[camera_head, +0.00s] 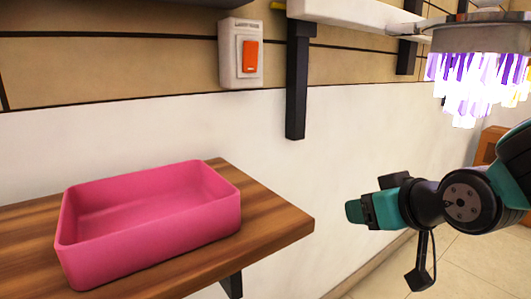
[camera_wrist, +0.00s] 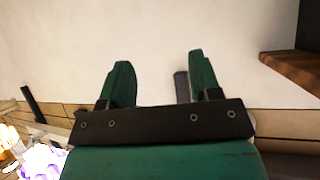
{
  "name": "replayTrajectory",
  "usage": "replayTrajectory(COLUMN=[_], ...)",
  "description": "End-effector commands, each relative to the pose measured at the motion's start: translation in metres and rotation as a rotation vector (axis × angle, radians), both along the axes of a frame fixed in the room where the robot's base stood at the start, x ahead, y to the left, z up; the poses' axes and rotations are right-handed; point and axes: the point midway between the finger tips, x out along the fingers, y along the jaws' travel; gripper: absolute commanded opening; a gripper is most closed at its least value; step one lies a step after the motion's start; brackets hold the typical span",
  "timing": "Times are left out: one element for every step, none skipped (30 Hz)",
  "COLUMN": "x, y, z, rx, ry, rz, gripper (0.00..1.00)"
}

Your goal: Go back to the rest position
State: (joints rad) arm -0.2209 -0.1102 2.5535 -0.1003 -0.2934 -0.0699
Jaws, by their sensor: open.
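My gripper (camera_head: 358,212) is at the end of my teal and black arm at the right of the head view. It is in the air in front of the white lower wall, to the right of the wooden shelf. In the wrist view my gripper (camera_wrist: 160,78) shows two green fingers spread apart, with nothing between them. The fingers touch nothing that I can see.
A pink tray (camera_head: 150,245) sits on the wooden shelf (camera_head: 285,222) at the left. A white switch with an orange rocker (camera_head: 250,56) is on the wall above. A chandelier (camera_head: 475,80) hangs upper right. Tiled floor (camera_head: 440,255) shows at lower right.

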Motion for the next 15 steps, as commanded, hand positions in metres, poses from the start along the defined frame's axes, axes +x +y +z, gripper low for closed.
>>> replayTrajectory(x=[-0.005, -0.009, -0.015, -0.021, -0.026, -0.034, -0.04, -0.046, -0.054, -0.061, -0.068, -0.077, -0.084, -0.085, -0.089], y=[-0.018, -0.028, -0.039, -0.047, -0.054, -0.064, -0.071, -0.077, -0.085, -0.091, -0.097, -0.104, -0.108, -0.091, -0.076], z=[-0.021, -0.031, -0.044, -0.052, -0.06, -0.069, -0.076, -0.081, -0.088, -0.093, -0.097, -0.103, -0.106, -0.097, -0.091], rx=[-0.029, -0.046, -0.064, -0.076, -0.086, -0.098, -0.106, -0.113, -0.122, -0.128, -0.133, -0.137, -0.14, -0.13, -0.119], ry=[0.109, 0.171, 0.247, 0.302, 0.356, 0.423, 0.472, 0.52, 0.583, 0.63, 0.676, 0.737, 0.781, 0.765, 0.766], rz=[-0.046, -0.07, -0.1, -0.121, -0.141, -0.169, -0.19, -0.209, -0.235, -0.254, -0.273, -0.298, -0.313, -0.255, -0.198], gripper=[0.57, 0.57, 0.57, 0.57, 0.57, 0.57, 0.57, 0.57, 0.57, 0.57, 0.57, 0.57, 0.57, 0.57, 0.57])
